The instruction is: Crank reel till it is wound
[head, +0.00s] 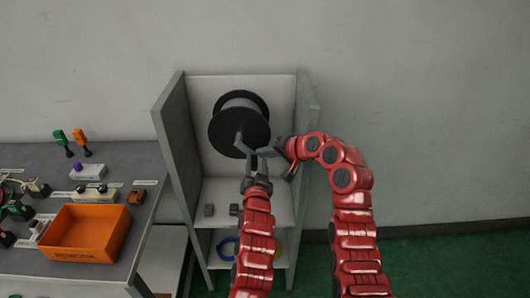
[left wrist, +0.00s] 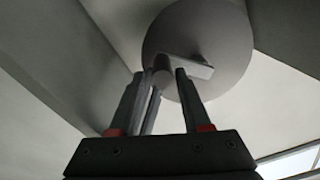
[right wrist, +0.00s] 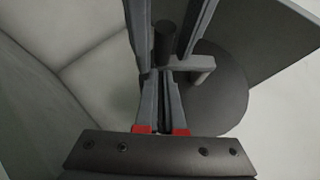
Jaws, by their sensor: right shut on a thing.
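The reel (head: 223,132) is a dark-flanged spool with a pale core, mounted in a grey open cabinet. Its crank arm (left wrist: 195,67) and handle show in front of the flange in the left wrist view. My right gripper (head: 268,152) reaches in from the right and is shut on the crank handle (right wrist: 164,38), seen as a dark cylinder in the right wrist view. My left gripper (head: 253,160) is just below, close to the right gripper. Its fingers (left wrist: 158,95) are apart near the handle end. Fingers partly hide the handle.
The cabinet's left side wall (head: 180,135) stands close beside the reel. A workbench at left holds an orange bin (head: 88,234) and several fixtures.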

